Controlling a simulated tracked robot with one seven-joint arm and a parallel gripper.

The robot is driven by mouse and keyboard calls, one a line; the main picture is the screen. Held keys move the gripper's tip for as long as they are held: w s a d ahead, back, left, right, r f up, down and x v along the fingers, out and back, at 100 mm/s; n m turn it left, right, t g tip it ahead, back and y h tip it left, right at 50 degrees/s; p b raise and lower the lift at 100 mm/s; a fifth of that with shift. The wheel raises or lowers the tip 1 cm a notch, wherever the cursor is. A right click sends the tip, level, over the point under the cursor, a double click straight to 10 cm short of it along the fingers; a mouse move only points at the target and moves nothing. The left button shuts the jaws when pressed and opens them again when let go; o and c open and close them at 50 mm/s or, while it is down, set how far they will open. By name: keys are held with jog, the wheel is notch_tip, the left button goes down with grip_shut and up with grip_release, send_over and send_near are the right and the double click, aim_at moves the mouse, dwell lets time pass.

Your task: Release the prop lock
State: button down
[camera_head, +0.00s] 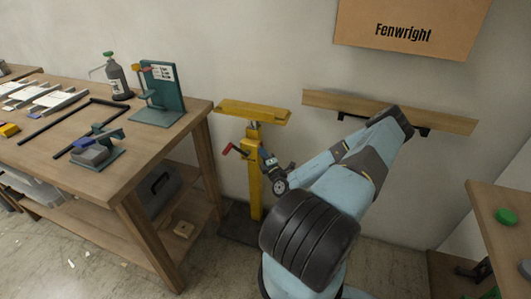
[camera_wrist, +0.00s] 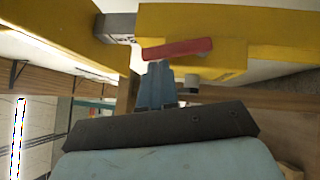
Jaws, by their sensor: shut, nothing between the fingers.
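The prop is a yellow stand (camera_head: 256,190) with a flat yellow top (camera_head: 252,111), upright against the wall in the head view. Its red lock lever (camera_head: 234,147) sticks out to the left of the post. In the wrist view the yellow post (camera_wrist: 190,22) runs across the top, with the red lever (camera_wrist: 177,48) in front of it. My gripper (camera_head: 264,157) is right beside the post in the head view. In the wrist view my gripper's shut, empty fingers (camera_wrist: 157,70) end just at the lever; I cannot tell whether they touch it.
A workbench (camera_head: 150,180) with a teal stand (camera_head: 160,95), a bottle (camera_head: 117,78) and tools stands to the left. A wooden wall shelf (camera_head: 445,120) is behind my arm. A second table (camera_head: 505,225) with a green object is at the right.

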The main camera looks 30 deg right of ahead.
jog(key=s+a+f, duration=0.1)
jog(key=s+f, duration=0.1)
jog(key=s, duration=1.1)
jog(key=shift+a+f, duration=0.15)
jog(key=shift+a, duration=0.2)
